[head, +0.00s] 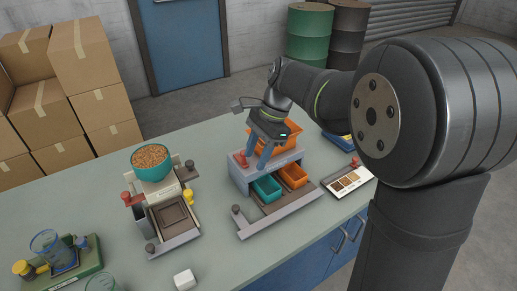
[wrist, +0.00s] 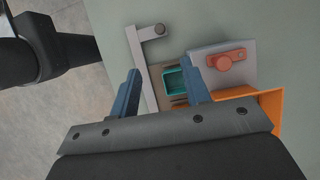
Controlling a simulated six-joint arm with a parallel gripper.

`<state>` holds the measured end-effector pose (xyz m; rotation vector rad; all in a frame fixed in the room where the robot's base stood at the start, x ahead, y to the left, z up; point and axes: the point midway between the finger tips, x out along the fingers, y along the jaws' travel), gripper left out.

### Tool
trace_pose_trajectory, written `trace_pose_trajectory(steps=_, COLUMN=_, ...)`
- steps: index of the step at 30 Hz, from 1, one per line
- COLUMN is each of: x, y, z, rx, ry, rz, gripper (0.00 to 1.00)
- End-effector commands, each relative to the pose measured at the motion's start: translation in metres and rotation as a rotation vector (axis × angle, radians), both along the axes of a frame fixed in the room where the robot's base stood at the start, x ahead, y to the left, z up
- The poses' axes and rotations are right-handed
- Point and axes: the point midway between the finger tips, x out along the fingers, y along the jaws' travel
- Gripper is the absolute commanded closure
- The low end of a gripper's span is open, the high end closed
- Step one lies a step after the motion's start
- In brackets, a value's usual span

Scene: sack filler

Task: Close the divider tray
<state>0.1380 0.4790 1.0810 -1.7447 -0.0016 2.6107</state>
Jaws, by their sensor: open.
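The divider tray (head: 281,215) extends out from the front of a grey housing (head: 240,172), with a long grey front bar and a dark knob (head: 236,209) at its left end. A teal bin (head: 267,188) and an orange bin (head: 293,175) sit in it. My gripper (head: 258,156) is above the housing's front left part, apart from the tray's bar. In the wrist view my gripper (wrist: 162,84) has its blue fingers spread with nothing held. The bar and knob (wrist: 160,29) show beyond the fingers; one finger partly covers the teal bin (wrist: 175,80).
An orange hopper (head: 287,132) tops the housing behind my gripper, with a red knob (wrist: 226,60) on the housing. A sample card (head: 347,181) lies to the right. A machine with a grain bowl (head: 152,172) stands left. The counter before the bar is mostly clear, with a white cube (head: 184,279).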

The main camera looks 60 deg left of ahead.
Motion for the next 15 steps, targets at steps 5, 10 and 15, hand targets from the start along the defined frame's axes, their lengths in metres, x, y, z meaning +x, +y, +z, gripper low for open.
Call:
trace_pose_trajectory(steps=5, x=0.0046, y=-0.0001, z=0.0112, rx=0.000, ry=0.000, rz=0.000, gripper=0.57)
trace_pose_trajectory(steps=10, x=0.0051, y=-0.0001, z=0.0124, rx=-0.001, ry=0.000, rz=0.000, gripper=0.57)
trace_pose_trajectory(steps=15, x=0.0050, y=-0.0008, z=0.0117, rx=0.000, ry=0.002, rz=-0.002, gripper=0.71)
